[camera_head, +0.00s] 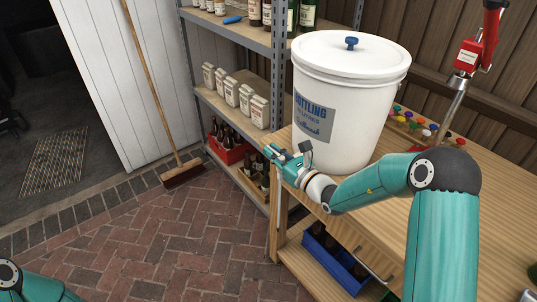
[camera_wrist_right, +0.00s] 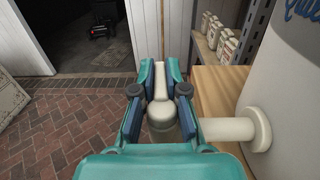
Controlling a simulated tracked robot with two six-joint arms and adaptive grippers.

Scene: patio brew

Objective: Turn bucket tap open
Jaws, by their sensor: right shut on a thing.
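The white bottling bucket (camera_head: 350,85) stands upright near the left end of the wooden bench, its blue-knobbed lid on. In the right wrist view its white wall (camera_wrist_right: 295,110) fills the right side. The cream tap (camera_wrist_right: 240,131) sticks out from that wall toward the left. Its cream lever (camera_wrist_right: 161,83) lies between the blue-padded fingers of my right gripper (camera_wrist_right: 161,72), pointing away from the wrist camera. My right gripper also shows in the head view (camera_head: 276,155), shut on the lever beside the bucket. There the tap is hidden behind it. My left gripper is out of view.
The wooden bench (camera_head: 460,215) carries coloured caps (camera_head: 420,124) and a red capping tool (camera_head: 468,55) right of the bucket. A blue crate (camera_head: 335,262) sits below. A metal shelf (camera_head: 235,115) with cartons and bottles stands behind.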

